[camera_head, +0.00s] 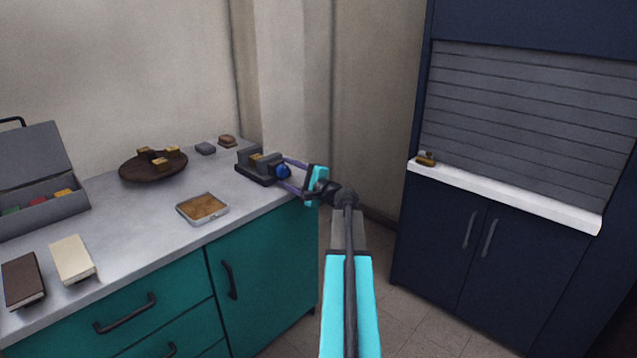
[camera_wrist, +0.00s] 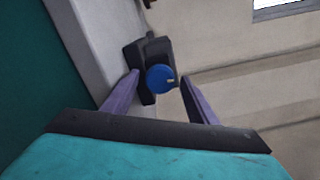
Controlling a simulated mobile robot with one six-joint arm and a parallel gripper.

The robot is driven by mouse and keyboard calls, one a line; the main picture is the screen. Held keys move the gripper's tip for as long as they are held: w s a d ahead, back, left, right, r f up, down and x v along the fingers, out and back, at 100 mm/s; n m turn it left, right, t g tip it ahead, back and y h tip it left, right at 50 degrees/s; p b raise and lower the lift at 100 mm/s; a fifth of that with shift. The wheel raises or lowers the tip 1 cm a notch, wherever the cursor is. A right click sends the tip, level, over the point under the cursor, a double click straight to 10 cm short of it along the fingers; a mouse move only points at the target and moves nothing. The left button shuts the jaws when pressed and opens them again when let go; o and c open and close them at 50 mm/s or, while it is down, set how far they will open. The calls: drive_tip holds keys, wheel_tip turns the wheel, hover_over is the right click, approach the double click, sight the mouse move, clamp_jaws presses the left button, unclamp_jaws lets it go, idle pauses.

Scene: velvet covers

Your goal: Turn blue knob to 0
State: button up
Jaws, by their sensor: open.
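The blue knob (camera_head: 283,171) sits on the near end of a dark grey device (camera_head: 256,176) at the right end of the counter. In the wrist view the round blue knob (camera_wrist: 160,79) shows face-on, with a small notch or mark at its right edge. My gripper (camera_head: 285,176) is open, its purple fingers reaching to either side of the knob. In the wrist view my gripper (camera_wrist: 160,92) has one finger left and one right of the knob. A gap shows on the right; whether the left finger touches the device is unclear. No numbers are readable.
The grey counter (camera_head: 150,230) holds a dark round tray (camera_head: 135,172) with several small blocks, a shallow square dish (camera_head: 202,219), two books and an open grey box (camera_head: 40,170). A navy cabinet (camera_head: 440,240) stands right, with floor between.

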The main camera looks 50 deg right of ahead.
drive_tip(key=shift+r+m+p, duration=0.15)
drive_tip(key=shift+m+p, duration=1.45)
drive_tip(key=shift+p, duration=0.75)
drive_tip(key=shift+m+p, duration=0.5)
drive_tip(key=shift+p, duration=0.4)
drive_tip(key=shift+m+p, duration=0.6)
drive_tip(key=shift+p, duration=0.3)
drive_tip(key=shift+m+p, duration=0.3)
drive_tip(key=shift+p, duration=0.3)
drive_tip(key=m+p, duration=0.6)
drive_tip(key=p, duration=0.5)
drive_tip(key=shift+m, duration=0.3)
drive_tip(key=shift+s+f, duration=0.2)
drive_tip(key=shift+s, duration=0.1)
drive_tip(key=s+b, duration=0.2)
drive_tip(key=s, duration=1.1)
drive_tip(key=shift+a+b, duration=0.35)
drive_tip(key=shift+b, duration=0.05)
drive_tip(key=shift+s, duration=0.15)
